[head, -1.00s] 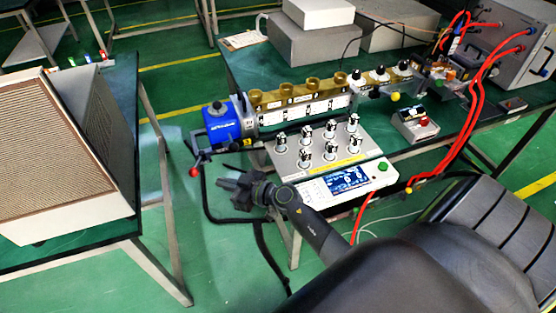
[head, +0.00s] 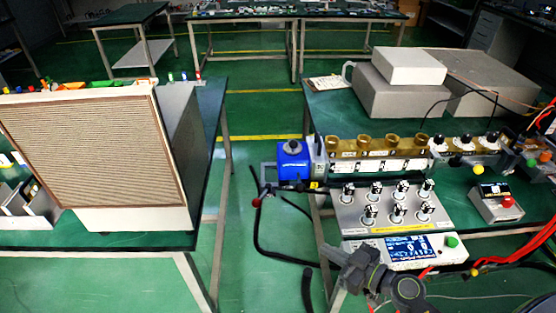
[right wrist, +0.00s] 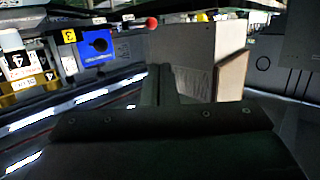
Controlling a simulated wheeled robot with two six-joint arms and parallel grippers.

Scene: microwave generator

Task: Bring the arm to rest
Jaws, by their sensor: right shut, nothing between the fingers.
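My right gripper (head: 350,262) is low in the head view, at the front left corner of the white display unit (head: 455,253). It overlaps that corner in the picture; I cannot tell whether they touch. It is shut and empty. In the right wrist view its dark shut fingers (right wrist: 163,84) point forward, with nothing between them. Part of my right arm (head: 408,287) shows at the bottom edge. My left gripper is in neither view.
The bench holds a knob panel (head: 385,219), a blue unit (head: 293,162) with a red-ended lever (head: 257,202) and a small grey box (head: 497,207). Red cables (head: 505,252) run at the right. A vented cabinet (head: 85,150) stands on the left table. Green floor lies between.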

